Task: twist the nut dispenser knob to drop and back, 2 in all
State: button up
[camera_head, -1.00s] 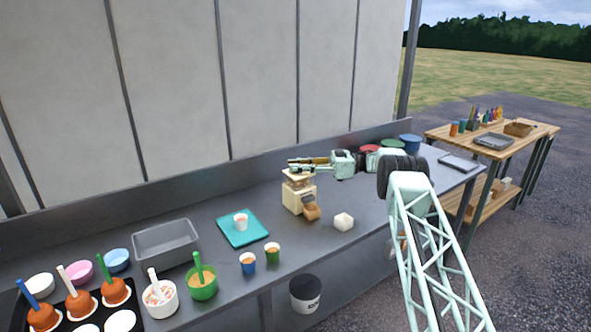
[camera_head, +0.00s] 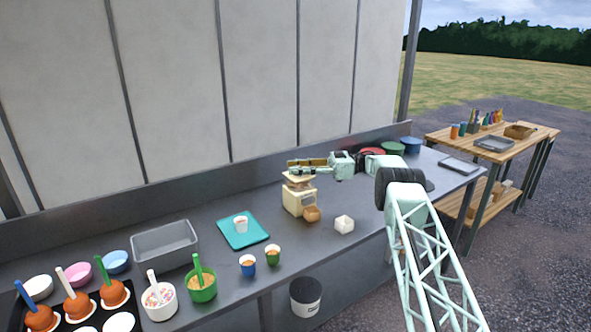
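The nut dispenser (camera_head: 294,199) is a cream box-shaped unit standing on the metal counter. A small brown box-like piece (camera_head: 312,214) sits at its front foot. My gripper (camera_head: 306,166) is at the top of the dispenser, reaching in from the right with its fingers pointing left. A brownish-gold bar shows along the fingers, and I cannot tell whether it is the knob or part of the fingers. The knob is not clearly visible. The finger gap is too small to read.
A white cube-like cup (camera_head: 344,225) stands right of the dispenser. A teal tray (camera_head: 258,237) with a small cup (camera_head: 241,224) lies to its left. Two filled cups (camera_head: 248,265) (camera_head: 273,255) stand near the front edge. Coloured tubs (camera_head: 411,145) stand behind my arm.

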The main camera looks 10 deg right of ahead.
jog(key=shift+o, duration=0.5)
jog(key=shift+d, duration=0.1)
jog(key=shift+s+d, duration=0.1)
jog(key=shift+d, duration=2.75)
jog(key=shift+s+d, duration=0.1)
jog(key=shift+d, duration=0.55)
jog(key=shift+d, duration=0.15)
jog(key=shift+d, duration=0.1)
